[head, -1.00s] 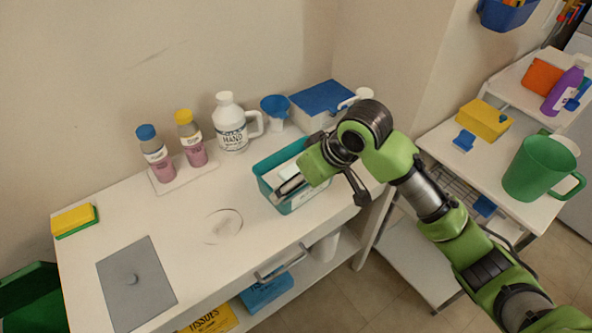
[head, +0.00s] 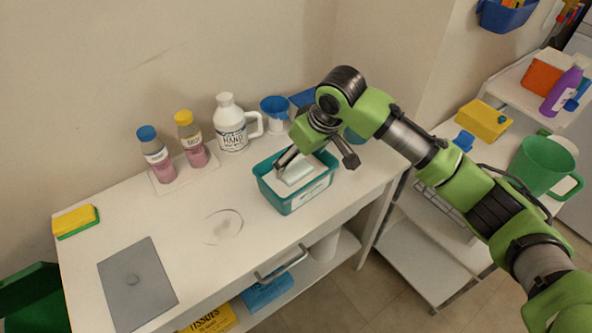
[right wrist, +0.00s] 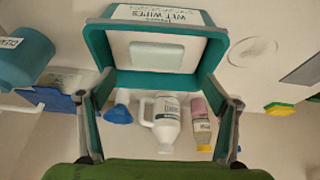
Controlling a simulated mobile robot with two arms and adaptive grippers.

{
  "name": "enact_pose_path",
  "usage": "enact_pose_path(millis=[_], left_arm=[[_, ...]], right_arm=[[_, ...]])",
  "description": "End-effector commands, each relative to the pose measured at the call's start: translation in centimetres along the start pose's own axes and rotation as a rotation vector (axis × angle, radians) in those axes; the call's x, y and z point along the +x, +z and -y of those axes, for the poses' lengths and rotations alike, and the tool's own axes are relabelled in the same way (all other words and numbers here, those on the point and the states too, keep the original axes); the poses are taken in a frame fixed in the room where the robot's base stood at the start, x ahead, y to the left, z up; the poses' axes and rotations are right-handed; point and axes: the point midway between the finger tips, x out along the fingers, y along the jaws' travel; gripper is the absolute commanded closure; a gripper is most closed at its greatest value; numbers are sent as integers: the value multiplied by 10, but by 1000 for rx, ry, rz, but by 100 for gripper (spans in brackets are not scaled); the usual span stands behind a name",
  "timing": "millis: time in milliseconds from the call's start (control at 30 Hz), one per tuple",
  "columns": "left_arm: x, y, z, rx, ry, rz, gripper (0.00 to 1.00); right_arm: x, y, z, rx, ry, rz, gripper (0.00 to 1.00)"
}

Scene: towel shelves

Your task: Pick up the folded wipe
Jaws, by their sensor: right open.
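The folded wipe is a white pad (head: 295,172) inside the teal tub (head: 289,202) on the white counter. In the right wrist view the wipe (right wrist: 157,56) lies flat in the tub (right wrist: 99,48), whose label reads "WET WIPES". My right gripper (head: 316,163) is above the tub, tilted, with its fingers spread wide. In the right wrist view its two fingers (right wrist: 168,93) stand apart with nothing between them, on the near side of the tub. The gap between the fingers and the wipe is hard to judge. My left gripper is not in view.
A white jug (head: 231,125), a blue-topped cup (head: 275,112) and two pink bottles (head: 157,160) stand behind the tub. A grey mat (head: 137,284) and a yellow sponge (head: 74,220) lie left. A shelf cart stands right.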

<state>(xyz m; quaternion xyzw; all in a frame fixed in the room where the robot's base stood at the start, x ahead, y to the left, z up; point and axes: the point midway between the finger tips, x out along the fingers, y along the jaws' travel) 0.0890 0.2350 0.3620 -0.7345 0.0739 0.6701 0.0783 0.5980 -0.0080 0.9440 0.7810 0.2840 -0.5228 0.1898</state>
Motion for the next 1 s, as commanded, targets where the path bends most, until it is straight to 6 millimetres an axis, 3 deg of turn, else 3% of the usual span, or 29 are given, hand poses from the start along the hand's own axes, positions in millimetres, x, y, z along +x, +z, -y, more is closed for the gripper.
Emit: enact_pose_path(millis=[167, 400, 700, 733, 833, 1000], left_arm=[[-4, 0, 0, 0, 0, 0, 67], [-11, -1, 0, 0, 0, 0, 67], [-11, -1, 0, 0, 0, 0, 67], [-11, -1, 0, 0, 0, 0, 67], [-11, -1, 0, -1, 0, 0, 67], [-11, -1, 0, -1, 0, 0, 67]], right_arm=[[13, 2, -3, 1, 1, 2, 18], [47, 4, -6, 0, -1, 1, 18], [55, 4, -7, -1, 1, -1, 18], [55, 4, -7, -1, 1, -1, 21], [55, 4, -7, -1, 0, -1, 47], [55, 4, -7, -1, 1, -1, 49]])
